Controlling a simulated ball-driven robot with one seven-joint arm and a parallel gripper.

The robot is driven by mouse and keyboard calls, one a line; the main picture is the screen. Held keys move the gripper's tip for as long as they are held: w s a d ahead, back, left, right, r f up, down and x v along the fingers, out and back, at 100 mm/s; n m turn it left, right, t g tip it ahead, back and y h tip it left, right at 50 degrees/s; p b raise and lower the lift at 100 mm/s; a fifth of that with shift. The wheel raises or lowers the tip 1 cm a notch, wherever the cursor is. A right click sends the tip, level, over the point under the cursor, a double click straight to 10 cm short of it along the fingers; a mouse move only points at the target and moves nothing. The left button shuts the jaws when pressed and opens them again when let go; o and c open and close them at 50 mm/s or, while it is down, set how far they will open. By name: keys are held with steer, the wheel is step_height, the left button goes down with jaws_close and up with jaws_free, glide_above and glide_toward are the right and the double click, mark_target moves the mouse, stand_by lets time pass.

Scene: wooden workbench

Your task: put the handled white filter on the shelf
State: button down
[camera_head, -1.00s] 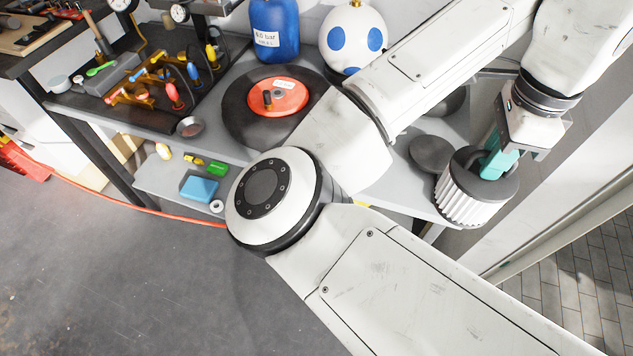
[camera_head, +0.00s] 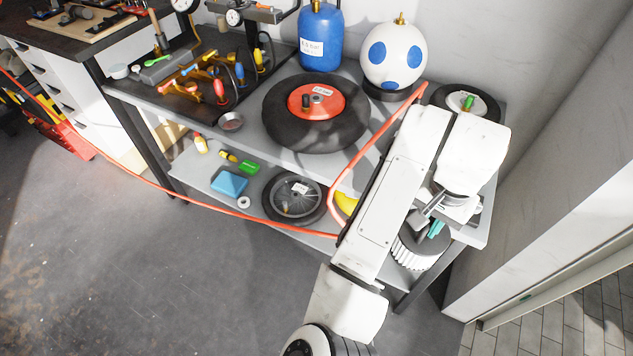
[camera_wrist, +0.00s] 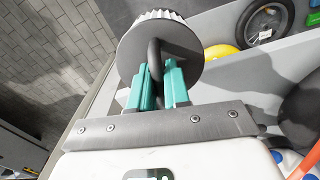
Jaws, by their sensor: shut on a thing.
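The handled filter (camera_head: 408,256) is a white pleated cylinder with a dark grey cap and a dark loop handle. It hangs at the bench's front right. My gripper (camera_head: 437,228) is shut on the handle; the arm hides part of it. In the wrist view the teal fingers (camera_wrist: 158,82) grip the handle, and the filter's cap (camera_wrist: 185,60) faces the camera. The filter appears outside the shelf edge, apart from the things on it. The lower shelf (camera_head: 188,172) runs under the workbench; my arm hides its right part.
On the lower shelf are a blue box (camera_head: 229,183), a green block (camera_head: 249,166), a wheel (camera_head: 295,187) and a yellow thing (camera_head: 346,202). An orange hose (camera_head: 270,217) crosses in front. The bench top carries a large tyre (camera_head: 345,125), a blue bottle (camera_head: 321,38) and tools.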

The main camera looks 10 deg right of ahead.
steer(key=w+a+f+n, duration=0.4)
steer(key=f+n, duration=0.4)
steer(key=f, duration=0.1)
steer(key=shift+a+f+n, duration=0.3)
steer(key=shift+n, duration=0.1)
steer(key=shift+s, duration=0.1)
